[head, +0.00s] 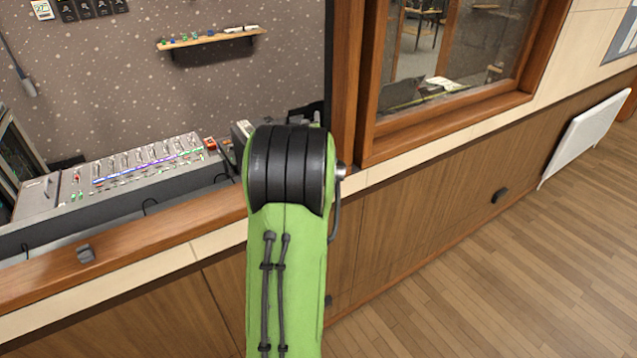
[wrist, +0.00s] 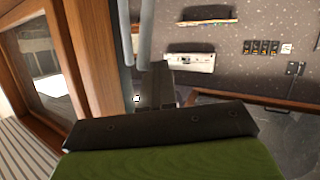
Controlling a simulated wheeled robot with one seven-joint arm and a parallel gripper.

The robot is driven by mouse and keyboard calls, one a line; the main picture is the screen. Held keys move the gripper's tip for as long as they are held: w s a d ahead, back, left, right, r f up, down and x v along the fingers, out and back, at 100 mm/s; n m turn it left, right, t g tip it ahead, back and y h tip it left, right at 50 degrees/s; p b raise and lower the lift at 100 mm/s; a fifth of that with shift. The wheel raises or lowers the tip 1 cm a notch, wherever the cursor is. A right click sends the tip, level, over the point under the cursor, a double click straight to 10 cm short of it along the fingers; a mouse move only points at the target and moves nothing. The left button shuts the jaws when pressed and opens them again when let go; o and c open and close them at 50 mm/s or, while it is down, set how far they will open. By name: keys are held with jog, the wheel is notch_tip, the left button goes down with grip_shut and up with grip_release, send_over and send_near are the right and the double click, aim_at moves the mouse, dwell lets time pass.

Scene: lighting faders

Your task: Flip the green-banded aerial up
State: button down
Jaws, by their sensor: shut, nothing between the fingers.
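In the wrist view my gripper (wrist: 158,82) is shut and empty, its narrow dark fingers pointing up the picture from the black and green hand. Two blue-grey rods (wrist: 146,32) come down from the top edge and end by the fingertips; they look like aerials. I cannot tell whether the fingers touch them. No green band can be made out on either rod. In the head view my green arm hides the gripper and the place it reaches to. A small grey unit (head: 242,130) shows just left of the arm's black joint, partly covered.
A fader console (head: 140,165) lies behind the wooden counter ledge (head: 130,253) at left. A wall shelf (head: 212,39) holds small items. A wood-framed window (head: 450,50) stands right of my arm. The floor (head: 480,270) at right is clear, with a white panel (head: 585,138) by the wall.

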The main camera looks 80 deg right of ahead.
jog(key=shift+g, duration=0.3)
jog(key=w+d, duration=0.1)
jog(key=w+d+r, duration=0.1)
jog(key=d, duration=0.1)
jog(key=shift+d+r+b, duration=0.2)
jog(key=shift+d+b, duration=0.1)
jog(key=shift+w+a, duration=0.1)
jog(key=shift+w, duration=0.05)
dwell(1.0)
